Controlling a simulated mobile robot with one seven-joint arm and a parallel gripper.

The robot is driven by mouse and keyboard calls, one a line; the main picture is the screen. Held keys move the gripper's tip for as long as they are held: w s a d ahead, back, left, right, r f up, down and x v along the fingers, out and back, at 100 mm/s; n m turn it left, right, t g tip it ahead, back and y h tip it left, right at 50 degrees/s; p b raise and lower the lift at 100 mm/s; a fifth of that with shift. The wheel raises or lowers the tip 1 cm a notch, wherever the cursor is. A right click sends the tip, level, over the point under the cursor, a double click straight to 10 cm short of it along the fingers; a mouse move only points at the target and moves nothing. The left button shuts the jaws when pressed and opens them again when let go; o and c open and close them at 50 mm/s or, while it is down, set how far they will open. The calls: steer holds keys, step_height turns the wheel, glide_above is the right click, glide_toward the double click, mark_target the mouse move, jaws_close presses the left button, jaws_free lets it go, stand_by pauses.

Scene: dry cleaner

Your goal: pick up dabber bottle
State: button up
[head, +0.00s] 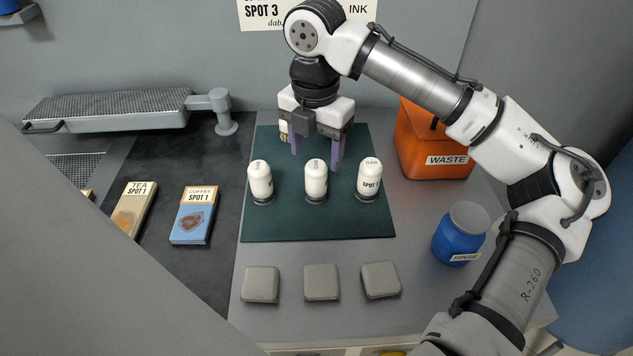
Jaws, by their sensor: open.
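The other two labels are too small to read. My gripper (317,154) points down over the back part of the mat, behind the row. Its two purple fingers are apart, with nothing seen between them. Another pale labelled thing (284,131) shows just left of the gripper body, mostly hidden behind it.
An orange waste bin (425,145) stands back right and a blue rinse jar (460,235) right of the mat. Grey pads, including a middle one (321,282), lie in front. Tea (133,207) and coffee (194,215) swatches lie left. A grey panel blocks the lower left.

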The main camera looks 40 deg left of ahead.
mark_target(316, 165)
steer(key=shift+s+d+f+p, duration=0.1)
steer(key=shift+f+p, duration=0.25)
steer(key=shift+f, duration=1.1)
steer(key=shift+s+f+p, duration=0.1)
steer(key=shift+f+p, duration=0.2)
steer(key=shift+f, duration=1.15)
steer(key=c, duration=1.1)
steer(key=shift+o, duration=0.2)
steer(key=shift+r, duration=0.1)
